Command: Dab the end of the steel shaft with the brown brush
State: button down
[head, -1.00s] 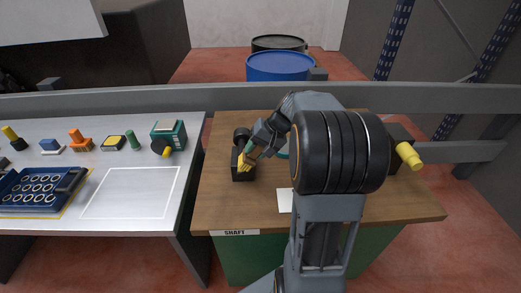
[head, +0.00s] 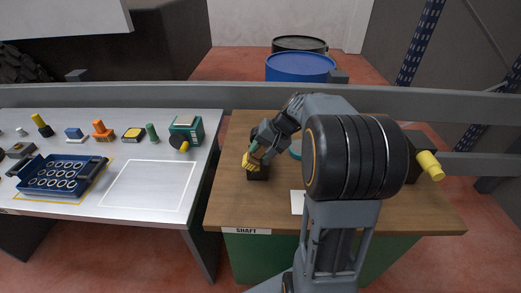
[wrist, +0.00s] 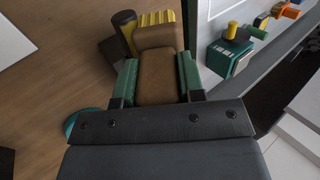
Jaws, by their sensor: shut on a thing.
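My gripper (wrist: 158,82) is shut on the brown brush (wrist: 158,75), with a green fingertip on each side of its handle. Its yellow ridged bristles (wrist: 158,17) point away from my gripper. In the head view my gripper (head: 258,149) is over the wooden bench, with the bristles (head: 249,162) close above or against a black block (head: 259,173). In the wrist view a dark round piece (wrist: 124,20) stands beside the bristles; it may be part of the shaft fixture. I cannot make out the steel shaft's end or whether the bristles touch it.
A white card (head: 298,202) lies on the wooden bench (head: 240,205), which bears a SHAFT label. The left table holds a blue tray (head: 50,176), a green box (head: 186,130) and several small tools. A grey rail crosses behind, with a blue drum (head: 300,67) beyond.

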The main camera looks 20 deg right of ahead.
jog(key=shift+d+r+p, duration=0.2)
jog(key=shift+r+p, duration=0.2)
jog(key=shift+r, duration=0.2)
jog(key=shift+a+r+p, duration=0.1)
jog(key=shift+r+p, duration=1.6)
jog(key=shift+r, duration=0.75)
jog(key=shift+r+p, duration=1.05)
jog(key=shift+r, duration=0.45)
